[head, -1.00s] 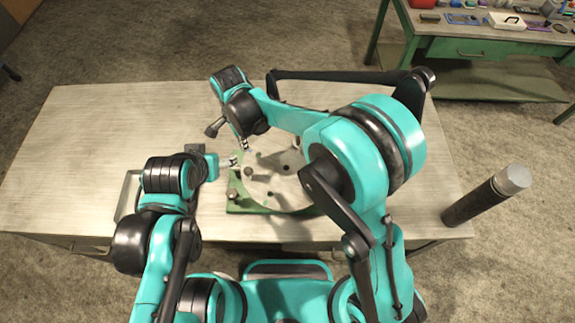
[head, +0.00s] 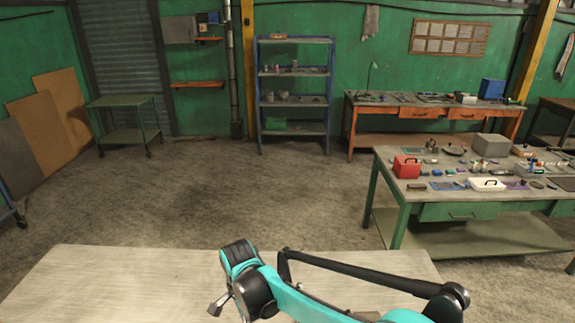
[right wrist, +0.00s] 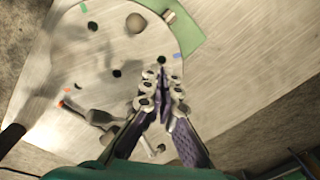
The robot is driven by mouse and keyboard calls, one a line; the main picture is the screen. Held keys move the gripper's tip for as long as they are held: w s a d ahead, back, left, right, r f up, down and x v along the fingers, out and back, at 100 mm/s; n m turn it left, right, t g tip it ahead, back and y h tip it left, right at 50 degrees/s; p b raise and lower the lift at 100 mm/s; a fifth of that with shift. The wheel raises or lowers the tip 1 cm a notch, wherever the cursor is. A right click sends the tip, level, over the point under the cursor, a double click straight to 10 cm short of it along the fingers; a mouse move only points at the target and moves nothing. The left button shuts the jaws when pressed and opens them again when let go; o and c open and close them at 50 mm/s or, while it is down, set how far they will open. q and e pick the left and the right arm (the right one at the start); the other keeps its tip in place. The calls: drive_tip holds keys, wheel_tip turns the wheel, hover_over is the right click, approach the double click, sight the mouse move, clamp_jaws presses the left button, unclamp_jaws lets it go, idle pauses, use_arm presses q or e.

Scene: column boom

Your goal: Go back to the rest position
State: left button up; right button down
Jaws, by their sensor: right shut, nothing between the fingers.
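My right arm crosses the bottom of the head view, above the near table (head: 120,275); the gripper's fingers are not clear there. In the right wrist view my right gripper (right wrist: 164,90) is shut with nothing between its fingers. It points over a grey round plate (right wrist: 105,48) with several dark holes, on a green base (right wrist: 208,28). I cannot tell whether the fingertips touch the plate. My left arm and left gripper are not in view now.
A green workbench (head: 450,211) with a red box (head: 406,167) and small tools stands at the right. A blue-framed shelf (head: 295,103) and a green cart (head: 122,110) stand farther back. The floor (head: 220,195) beyond the near table is clear.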

drive_tip(key=s+d+r+n+t+b, duration=0.1)
drive_tip(key=d+n+b, duration=0.1)
drive_tip(key=d, duration=0.4)
drive_tip(key=s+d+n+t+b, duration=0.1)
drive_tip(key=d+b, duration=0.2)
drive_tip(key=d, duration=0.2)
use_arm(q)
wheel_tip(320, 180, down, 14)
drive_tip(key=b, duration=0.8)
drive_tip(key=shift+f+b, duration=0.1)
drive_tip(key=shift+b, duration=0.2)
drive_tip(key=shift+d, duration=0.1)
use_arm(e)
drive_tip(key=s+d+f+n+t, duration=0.2)
drive_tip(key=s+d+f+n, duration=0.1)
drive_tip(key=d, duration=0.6)
drive_tip(key=s+d+f+n+t, duration=0.2)
drive_tip(key=s+d+f+n, duration=0.1)
drive_tip(key=s+d+n, duration=0.2)
drive_tip(key=s+d, duration=0.2)
drive_tip(key=d, duration=0.2)
drive_tip(key=shift+s+f+t, duration=0.2)
drive_tip(key=shift+t, duration=0.2)
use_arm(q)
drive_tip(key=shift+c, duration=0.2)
